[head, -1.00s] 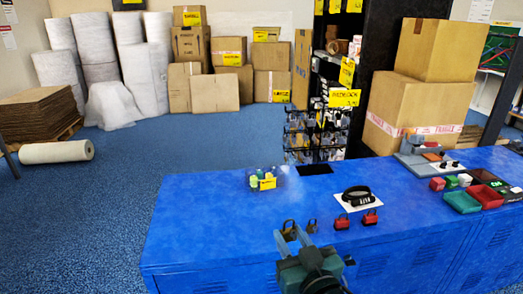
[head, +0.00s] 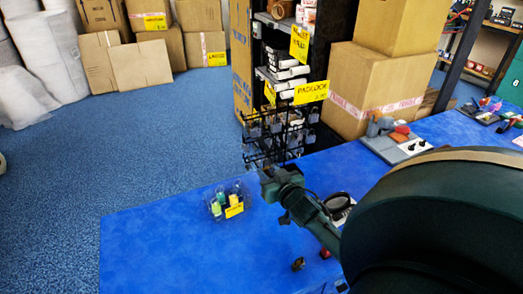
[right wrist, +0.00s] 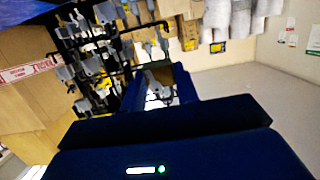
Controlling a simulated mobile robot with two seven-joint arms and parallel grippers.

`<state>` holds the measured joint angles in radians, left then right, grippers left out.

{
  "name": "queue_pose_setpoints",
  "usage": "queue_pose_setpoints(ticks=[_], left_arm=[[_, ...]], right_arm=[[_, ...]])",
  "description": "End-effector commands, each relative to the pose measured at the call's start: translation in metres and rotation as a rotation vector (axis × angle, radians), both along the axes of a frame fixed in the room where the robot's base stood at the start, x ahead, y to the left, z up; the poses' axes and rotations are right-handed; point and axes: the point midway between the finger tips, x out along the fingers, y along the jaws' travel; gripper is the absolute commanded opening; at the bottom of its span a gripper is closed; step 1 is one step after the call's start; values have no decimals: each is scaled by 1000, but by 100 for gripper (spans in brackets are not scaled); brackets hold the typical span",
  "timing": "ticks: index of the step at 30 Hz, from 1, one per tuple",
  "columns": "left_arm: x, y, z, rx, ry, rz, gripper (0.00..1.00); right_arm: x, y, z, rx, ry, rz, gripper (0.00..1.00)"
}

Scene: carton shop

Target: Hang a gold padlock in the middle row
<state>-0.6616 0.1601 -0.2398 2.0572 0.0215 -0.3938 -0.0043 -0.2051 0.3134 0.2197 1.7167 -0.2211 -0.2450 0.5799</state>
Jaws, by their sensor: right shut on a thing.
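My right gripper (head: 272,182) is held above the counter's back edge, just in front of the black wire padlock rack (head: 262,150). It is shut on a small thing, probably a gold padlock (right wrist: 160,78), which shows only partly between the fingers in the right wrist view. The rack has several rows of hooks; grey pieces hang on it in the right wrist view (right wrist: 88,72). Another brownish-gold padlock (head: 298,264) lies on the blue counter. My left gripper is out of view.
A yellow PADLOCK sign (head: 311,92) tops the rack. A clear tray (head: 226,203) with small coloured items stands on the blue counter (head: 150,250) left of my gripper. A black ring-shaped item (head: 338,203) lies behind my forearm. Cartons (head: 375,90) stand right of the rack.

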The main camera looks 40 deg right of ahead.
Motion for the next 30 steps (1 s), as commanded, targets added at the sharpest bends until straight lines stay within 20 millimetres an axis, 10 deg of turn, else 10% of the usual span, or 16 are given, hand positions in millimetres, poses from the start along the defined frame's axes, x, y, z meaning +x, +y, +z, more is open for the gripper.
queue_pose_setpoints(ticks=[30], left_arm=[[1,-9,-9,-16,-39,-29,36]], right_arm=[[46,-23,-6,2,5,-12,12]])
